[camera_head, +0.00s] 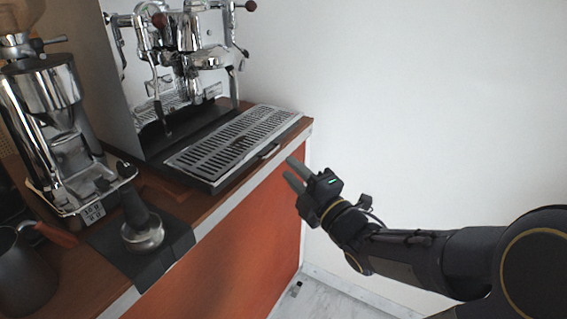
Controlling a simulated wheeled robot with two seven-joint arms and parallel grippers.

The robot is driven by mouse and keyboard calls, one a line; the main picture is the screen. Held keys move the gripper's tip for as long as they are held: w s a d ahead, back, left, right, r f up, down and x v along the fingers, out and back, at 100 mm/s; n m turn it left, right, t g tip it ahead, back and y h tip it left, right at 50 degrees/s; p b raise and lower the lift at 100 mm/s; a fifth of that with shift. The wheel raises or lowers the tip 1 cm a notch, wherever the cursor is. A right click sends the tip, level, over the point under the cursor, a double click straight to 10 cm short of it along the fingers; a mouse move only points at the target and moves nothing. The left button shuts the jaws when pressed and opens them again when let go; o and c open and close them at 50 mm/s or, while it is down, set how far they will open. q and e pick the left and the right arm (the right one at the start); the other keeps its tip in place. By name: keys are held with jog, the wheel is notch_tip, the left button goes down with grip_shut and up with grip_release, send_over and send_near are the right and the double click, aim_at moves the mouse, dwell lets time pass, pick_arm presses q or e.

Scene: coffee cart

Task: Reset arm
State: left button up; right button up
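My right arm comes in from the right edge. My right gripper (292,172) is in front of the cart's right front corner, near the drip tray. Its two grey fingers point up and left, with a small gap between the tips. I see nothing held between them. My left gripper is not in view.
A chrome espresso machine (185,60) with a slotted drip tray (235,140) stands on the wooden cart (255,250). A grinder (50,105) is at the left. A portafilter (141,232) lies on a dark mat (165,262). A dark pitcher (22,275) is front left. The right side is clear to the white wall.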

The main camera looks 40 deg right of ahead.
jog(key=shift+s+f, duration=0.2)
jog(key=shift+s, duration=0.75)
notch_tip(320, 180, down, 7)
jog(key=s+a+m+g+h, duration=0.1)
jog(key=s+m+g+h, duration=0.1)
jog(key=m+g, duration=0.75)
jog(key=s+a+f+m+g+y, duration=0.2)
jog(key=s+a+f+m+y, duration=0.15)
jog(key=s+a, duration=0.25)
jog(key=s+a+f+m+g+y, duration=0.2)
jog(key=s+a+m+g, duration=0.1)
jog(key=s+a+m, duration=0.25)
notch_tip(320, 180, up, 18)
jog(key=a+p, duration=0.1)
jog(key=p, duration=1.6)
jog(key=shift+s+a+f+y, duration=0.15)
jog(key=shift+a+f+y, duration=0.1)
jog(key=shift+y, duration=0.1)
